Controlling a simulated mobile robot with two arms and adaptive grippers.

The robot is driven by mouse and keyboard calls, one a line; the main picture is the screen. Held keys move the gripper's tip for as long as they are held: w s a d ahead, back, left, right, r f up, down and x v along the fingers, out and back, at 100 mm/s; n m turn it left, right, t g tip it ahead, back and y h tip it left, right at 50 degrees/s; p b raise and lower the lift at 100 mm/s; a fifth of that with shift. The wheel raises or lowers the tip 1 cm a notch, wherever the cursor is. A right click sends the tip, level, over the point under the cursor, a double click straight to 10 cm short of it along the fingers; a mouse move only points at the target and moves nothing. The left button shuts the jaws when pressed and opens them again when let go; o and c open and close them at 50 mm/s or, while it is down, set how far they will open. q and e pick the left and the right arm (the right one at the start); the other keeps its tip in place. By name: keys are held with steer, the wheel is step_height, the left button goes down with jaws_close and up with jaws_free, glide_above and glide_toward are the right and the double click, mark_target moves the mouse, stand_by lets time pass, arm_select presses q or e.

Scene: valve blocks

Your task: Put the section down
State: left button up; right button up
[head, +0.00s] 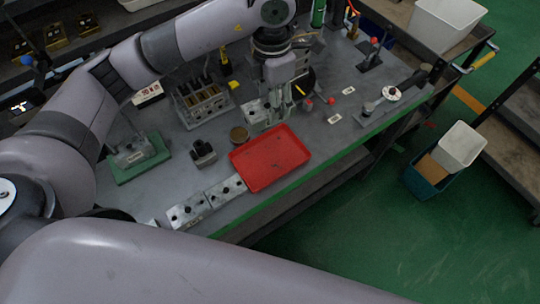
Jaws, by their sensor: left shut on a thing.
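My left gripper (284,98) reaches down over the workbench, just behind the red tray. It is shut on a silver metal valve section (257,112), which is partly hidden by the fingers. I cannot tell whether the section touches the bench. Two similar silver blocks, one nearer (187,212) and one beside the tray (226,190), lie in a row along the front edge of the bench. My right gripper is not in view.
The empty red tray (270,158) lies near the bench's front edge. A rack of parts (203,103), a dark block (203,153), a green plate with a block (137,158) and a round brown piece (239,134) stand left of it.

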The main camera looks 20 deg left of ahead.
arm_select(q)
steer(key=shift+r+n, duration=0.1)
steer(key=shift+n, duration=0.3)
steer(key=shift+d+f, duration=0.1)
steer(key=shift+f, duration=0.2)
step_height(320, 180, down, 19)
steer(key=p, duration=0.4)
steer(key=shift+w+p, duration=0.1)
steer(key=shift+p, duration=0.2)
steer(key=shift+f, duration=0.15)
steer(key=shift+f+b, duration=0.25)
steer(key=shift+b, duration=0.05)
steer(key=o, duration=1.6)
steer(key=shift+r, duration=0.1)
